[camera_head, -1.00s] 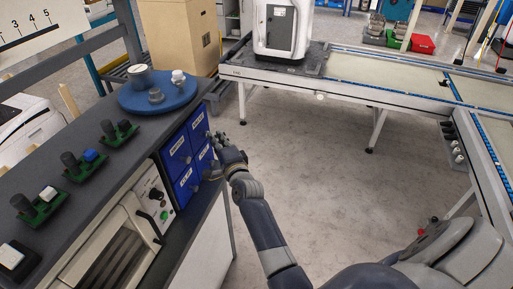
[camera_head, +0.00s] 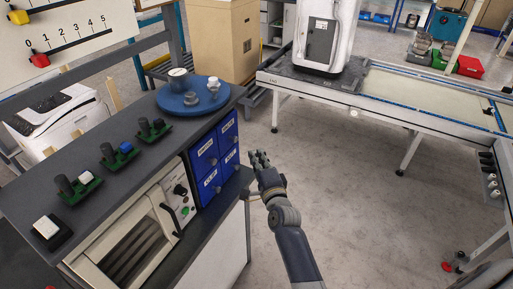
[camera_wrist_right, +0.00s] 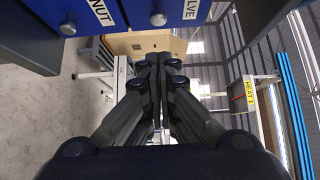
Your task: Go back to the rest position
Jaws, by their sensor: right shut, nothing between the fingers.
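My right gripper (camera_head: 259,160) is in the middle of the head view, just right of the blue drawers (camera_head: 206,156) of the workbench and apart from them. Its fingers are together and empty. In the right wrist view my right gripper (camera_wrist_right: 159,62) shows its fingers closed, pointing away from the camera, with nothing between them. Two blue drawers (camera_wrist_right: 125,42) with knobs and labels show at the top of that view. My left gripper is not in the head view.
The dark bench top (camera_head: 84,226) holds a blue round tray (camera_head: 190,103), several small green boards and a white button box (camera_head: 47,228). An oven-like unit sits under it. A conveyor (camera_head: 420,88) runs along the back right. Clear grey floor (camera_head: 345,195) lies right of my gripper.

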